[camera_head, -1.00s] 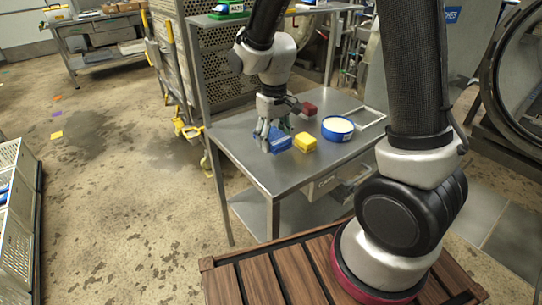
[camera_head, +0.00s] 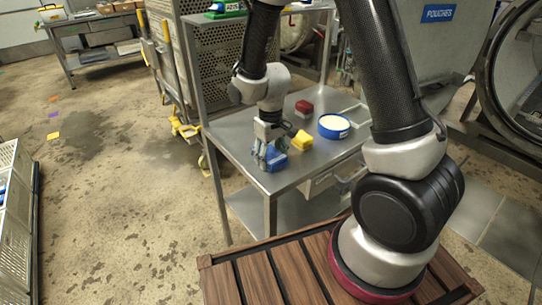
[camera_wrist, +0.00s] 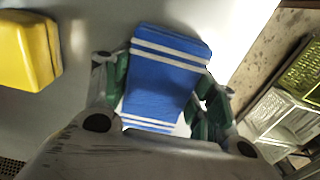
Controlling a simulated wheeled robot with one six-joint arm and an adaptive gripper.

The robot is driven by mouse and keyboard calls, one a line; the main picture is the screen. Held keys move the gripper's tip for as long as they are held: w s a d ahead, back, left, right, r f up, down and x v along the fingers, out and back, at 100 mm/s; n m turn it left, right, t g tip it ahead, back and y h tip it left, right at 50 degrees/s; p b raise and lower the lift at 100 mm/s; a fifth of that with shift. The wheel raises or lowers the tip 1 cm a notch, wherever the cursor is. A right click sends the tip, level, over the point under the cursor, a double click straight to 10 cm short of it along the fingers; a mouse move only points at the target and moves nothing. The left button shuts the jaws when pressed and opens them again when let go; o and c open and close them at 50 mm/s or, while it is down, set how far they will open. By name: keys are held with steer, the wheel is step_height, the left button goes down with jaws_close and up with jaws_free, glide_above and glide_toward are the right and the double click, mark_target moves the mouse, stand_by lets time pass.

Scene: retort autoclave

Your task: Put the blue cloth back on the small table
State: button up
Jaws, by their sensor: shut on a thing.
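The blue cloth (camera_head: 278,162) is a folded pad with white stripes near both ends. My gripper (camera_head: 268,158) points down and is shut on it, near the small steel table's left front corner. In the wrist view the cloth (camera_wrist: 165,80) lies between the two green-padded fingers. The small table (camera_head: 228,137) has a bare grey top around it. The cloth is at or just above the tabletop; I cannot tell whether it touches.
The back left of the top is clear.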

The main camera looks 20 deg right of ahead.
mark_target(270, 153)
steer(key=shift+o, duration=1.3)
steer(key=shift+s+f, duration=0.2)
steer(key=shift+f, duration=0.35)
steer(key=o, duration=1.1)
steer(key=shift+w+f, duration=0.15)
steer(key=shift+c, duration=0.2)
step_height(270, 153, up, 13)
steer(key=s+d+r+m+t, duration=0.2)
steer(key=s+d+r, duration=0.5)
steer(key=d+r, duration=0.3)
steer(key=s+d+r+t, duration=0.1)
steer(key=s+d+r, duration=0.1)
steer(key=s, duration=0.4)
steer(key=s+d+r+m+t, duration=0.1)
steer(key=s+d+r, duration=0.2)
steer(key=s+r, duration=0.1)
steer(key=shift+s+m, duration=0.3)
steer(key=shift+s, duration=0.55)
